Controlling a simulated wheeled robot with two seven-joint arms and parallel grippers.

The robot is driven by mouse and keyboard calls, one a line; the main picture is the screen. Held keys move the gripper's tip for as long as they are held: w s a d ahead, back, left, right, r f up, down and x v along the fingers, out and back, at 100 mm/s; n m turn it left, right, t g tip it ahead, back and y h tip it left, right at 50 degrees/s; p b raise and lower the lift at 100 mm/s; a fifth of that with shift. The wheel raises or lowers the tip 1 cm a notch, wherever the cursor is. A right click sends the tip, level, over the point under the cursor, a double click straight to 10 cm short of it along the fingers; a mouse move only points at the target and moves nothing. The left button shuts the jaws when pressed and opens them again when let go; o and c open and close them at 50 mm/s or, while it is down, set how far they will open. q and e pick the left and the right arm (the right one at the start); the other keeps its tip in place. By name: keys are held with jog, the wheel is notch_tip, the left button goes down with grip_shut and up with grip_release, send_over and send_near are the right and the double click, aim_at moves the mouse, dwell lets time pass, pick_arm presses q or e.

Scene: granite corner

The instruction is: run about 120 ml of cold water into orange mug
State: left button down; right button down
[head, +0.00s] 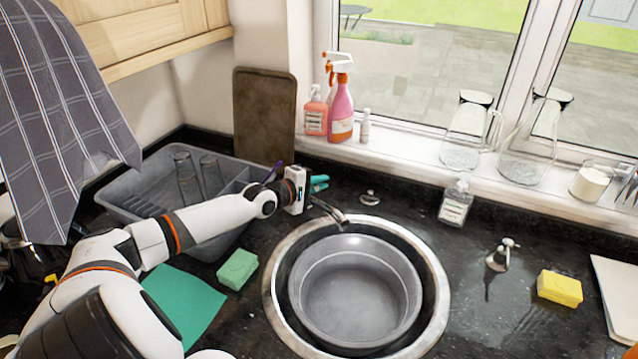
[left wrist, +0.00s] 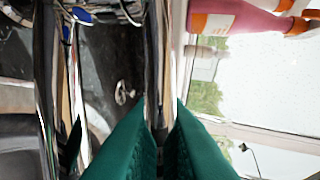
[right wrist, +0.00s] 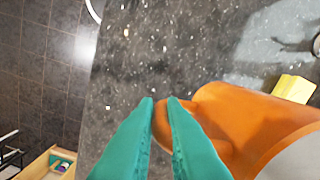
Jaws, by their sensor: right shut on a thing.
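The orange mug (right wrist: 235,125) fills the right of the right wrist view, and a small orange bit (head: 632,352) shows at the head view's lower right corner. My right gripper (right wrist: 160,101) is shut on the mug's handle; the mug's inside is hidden. My left gripper (head: 318,183) is at the chrome tap (head: 328,210) behind the sink. Its green fingers (left wrist: 161,105) stand slightly apart, with chrome tap parts beyond them. A blue marker (left wrist: 82,15) shows on the tap. I cannot tell whether the fingers touch it. No water stream is visible.
A grey bowl (head: 405,280) sits in the round sink (head: 280,310). A rack with glasses (head: 130,205) stands left. A green sponge (head: 238,270), soap dispenser (head: 456,205), chrome fitting (head: 500,255) and yellow sponge (head: 560,288) surround the sink. Bottles (head: 341,110) and jugs (head: 465,135) line the sill.

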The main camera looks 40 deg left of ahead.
pick_arm(q)
jog(key=shift+w+a+r+n, duration=0.1)
jog(key=shift+r+n, duration=0.3)
jog(key=shift+r, duration=0.15)
pick_arm(e)
jog(key=shift+w+a+f, duration=0.15)
pick_arm(q)
jog(key=shift+w+a+r+n+g+h+b, duration=0.15)
jog(key=shift+a+r+n+g+h+b, duration=0.25)
jog(key=shift+r+n+g, duration=0.2)
jog(key=shift+a+r+n, duration=0.1)
jog(key=shift+r+n, duration=0.2)
jog(key=shift+r, duration=0.05)
pick_arm(e)
jog(key=shift+w+a+f, duration=0.1)
jog(key=shift+a+f, duration=0.15)
jog(key=shift+f, duration=0.15)
pick_arm(q)
jog(key=c, duration=1.4)
grip_release()
jog(key=shift+c, duration=0.2)
